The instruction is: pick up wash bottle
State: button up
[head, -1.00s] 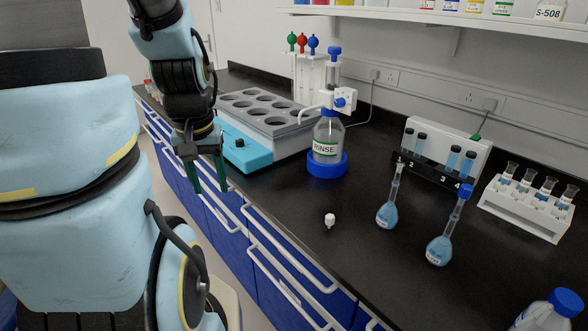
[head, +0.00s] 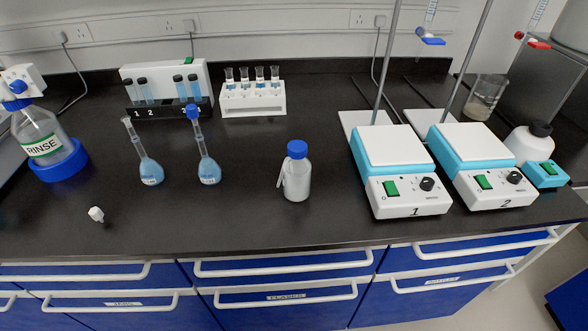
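A small whitish bottle with a blue cap (head: 296,177) stands upright on the black bench near its front edge, in the middle of the head view. A thin pale piece sticks out at its left side; it looks like the wash bottle, but I cannot read a label on it. Nothing touches it and its front is unobstructed. My gripper and arm are outside the head view now.
Two flasks with blue liquid (head: 150,171) (head: 209,170) stand left of the bottle. Hotplate 1 (head: 405,190) and hotplate 2 (head: 487,178) are on its right. A RINSE bottle (head: 45,148) is far left. A small white stopper (head: 96,214) lies near the front edge.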

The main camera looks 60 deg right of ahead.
aim_at(296, 175)
jog(key=z, duration=1.25)
jog(key=l+u, duration=0.15)
jog(key=u, duration=0.25)
jog(key=k+l+u, duration=0.1)
jog(key=u, duration=0.35)
jog(key=k+l+u, duration=0.1)
jog(key=u, duration=0.3)
jog(key=k+l+u, duration=0.1)
jog(key=u, duration=0.3)
jog(key=k+l+u, duration=0.15)
jog(key=k+u, duration=0.2)
jog(key=k, duration=0.35)
jog(key=k+u, duration=0.35)
jog(key=k, duration=0.4)
jog(key=k+j, duration=0.1)
jog(key=k, duration=0.25)
